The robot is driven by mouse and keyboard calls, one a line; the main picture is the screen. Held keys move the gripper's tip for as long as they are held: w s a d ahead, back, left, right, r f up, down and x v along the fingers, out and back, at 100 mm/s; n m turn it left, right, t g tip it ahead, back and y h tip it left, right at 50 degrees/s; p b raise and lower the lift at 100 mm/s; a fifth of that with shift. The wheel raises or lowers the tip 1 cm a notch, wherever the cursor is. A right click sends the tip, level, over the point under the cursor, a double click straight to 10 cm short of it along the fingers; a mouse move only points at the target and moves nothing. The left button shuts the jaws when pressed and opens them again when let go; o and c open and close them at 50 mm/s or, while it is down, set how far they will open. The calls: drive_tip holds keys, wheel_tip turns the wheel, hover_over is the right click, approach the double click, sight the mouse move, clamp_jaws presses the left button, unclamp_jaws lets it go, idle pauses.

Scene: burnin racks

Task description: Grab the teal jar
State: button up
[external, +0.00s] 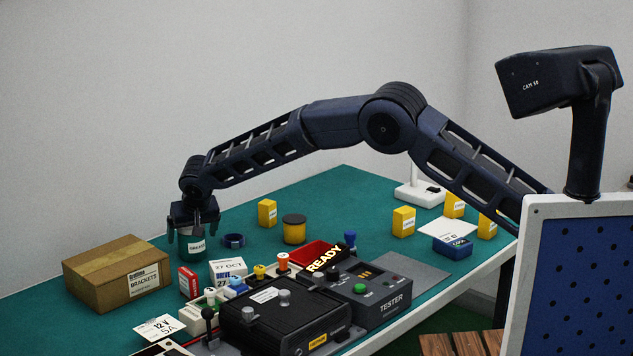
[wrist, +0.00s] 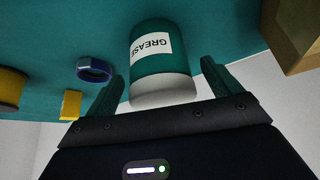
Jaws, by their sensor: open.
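The teal jar (wrist: 160,65) has a pale lid and a white label reading GREASE, and stands on the green table. In the wrist view my gripper (wrist: 163,75) is open, with one finger on each side of the jar and a visible gap to each. In the external view the jar (external: 196,247) shows under my gripper (external: 194,245), between the fingers. Its upper part is hidden there by the gripper.
A blue ring (external: 233,240) lies close right of the jar, with a yellow spool (external: 294,229) beyond it. A cardboard box (external: 117,273) stands to the left. A small red box (external: 188,282), a calendar and test equipment (external: 284,312) sit in front.

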drive_tip(key=shift+x, duration=1.1)
drive_tip(key=shift+c, duration=0.4)
drive_tip(key=c, duration=1.1)
drive_tip(key=shift+o, duration=0.2)
drive_tip(key=shift+r, duration=0.1)
